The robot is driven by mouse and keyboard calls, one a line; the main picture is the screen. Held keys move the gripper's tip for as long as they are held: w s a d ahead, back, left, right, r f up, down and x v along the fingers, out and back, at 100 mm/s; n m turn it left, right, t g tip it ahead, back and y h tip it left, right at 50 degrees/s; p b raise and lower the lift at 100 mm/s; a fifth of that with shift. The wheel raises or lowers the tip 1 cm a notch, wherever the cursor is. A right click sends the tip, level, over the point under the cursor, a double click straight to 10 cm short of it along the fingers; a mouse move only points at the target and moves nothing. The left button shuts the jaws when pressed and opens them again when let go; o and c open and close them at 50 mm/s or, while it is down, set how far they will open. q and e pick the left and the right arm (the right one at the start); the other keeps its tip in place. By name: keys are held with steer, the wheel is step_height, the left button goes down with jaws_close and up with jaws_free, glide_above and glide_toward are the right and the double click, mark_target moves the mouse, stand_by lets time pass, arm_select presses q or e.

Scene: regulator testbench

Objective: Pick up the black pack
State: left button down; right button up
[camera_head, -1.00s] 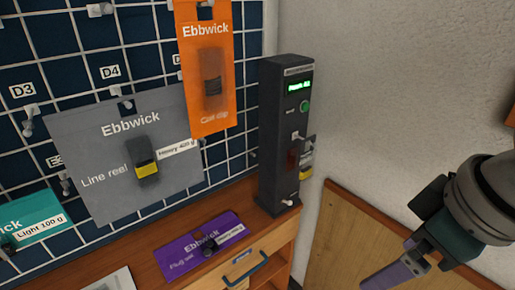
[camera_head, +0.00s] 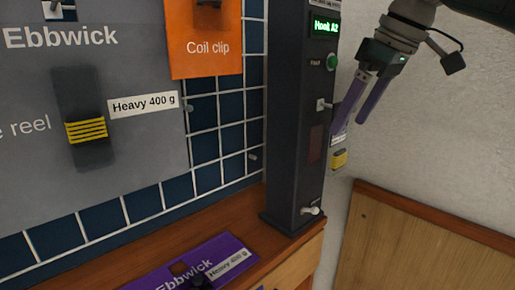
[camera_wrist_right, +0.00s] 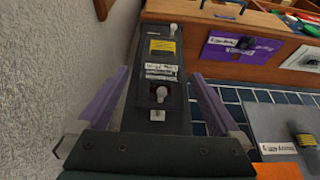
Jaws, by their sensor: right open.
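The black pack is a dark card with a yellow block and white labels. In the right wrist view, it (camera_wrist_right: 152,58) hangs on a hook on the front of the dark tower, between my spread fingers. In the head view, the pack (camera_head: 339,159) is largely hidden; its yellow part and a pale label show at the tower's right side. My right gripper (camera_head: 350,130) is open and comes down from the upper right, its purple fingers close to the pack; contact cannot be told. The open fingers also show in the right wrist view (camera_wrist_right: 158,98). My left gripper is not in view.
The dark tower (camera_head: 288,120) has a green display, a green button and a lower hook (camera_head: 312,211). A grey pack (camera_head: 140,60) and an orange pack (camera_head: 203,50) hang on the grid to its left. A purple pack (camera_head: 215,250) lies on the wooden bench. A white wall stands close on the right.

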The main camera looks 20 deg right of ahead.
mark_target(346, 134)
steer(key=b+x, duration=0.1)
steer(key=x, duration=0.5)
steer(key=shift+a, duration=0.1)
steer(key=c, duration=1.5)
steer(key=shift+r, duration=0.95)
steer(key=shift+s+d+f, duration=0.15)
steer(key=shift+s+d, duration=0.1)
steer(key=shift+s, duration=0.25)
steer(key=shift+s+d, duration=1.05)
steer(key=shift+s, duration=1.55)
steer(key=shift+s+d, duration=1)
steer(key=shift+s, duration=1.6)
steer(key=shift+s+d, duration=1.05)
steer(key=shift+s, duration=1.5)
